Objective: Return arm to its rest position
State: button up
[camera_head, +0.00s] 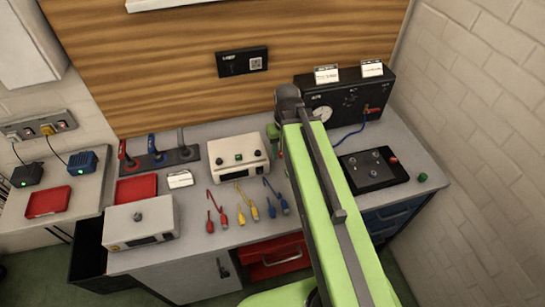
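My green arm (320,200) reaches from the bottom edge up over the right part of the workbench (205,262). Its dark grey elbow joint (288,98) is in front of the wooden back panel, near the black gauge box. A small green part of my arm (272,131) shows just left of that joint. The rest of the arm beyond the joint is hidden behind the near link. My gripper's fingers do not show, so I cannot see whether it holds anything.
A white box (239,158) stands left of my arm, with red, yellow and blue leads on the bench before it. A black gauge box (345,105) and black panel (373,170) are to the right. A red drawer (273,258) appears open below. A brick wall (480,140) bounds the right.

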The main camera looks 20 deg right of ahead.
jog(key=a, duration=0.2)
jog(key=s+a, duration=0.1)
jog(key=a, duration=0.2)
jog(key=shift+s+a, duration=0.15)
jog(key=shift+s, duration=0.05)
notch_tip(320, 180, down, 9)
jog(key=b, duration=0.9)
jog(key=shift+f, duration=0.15)
jog(key=shift+r, duration=0.4)
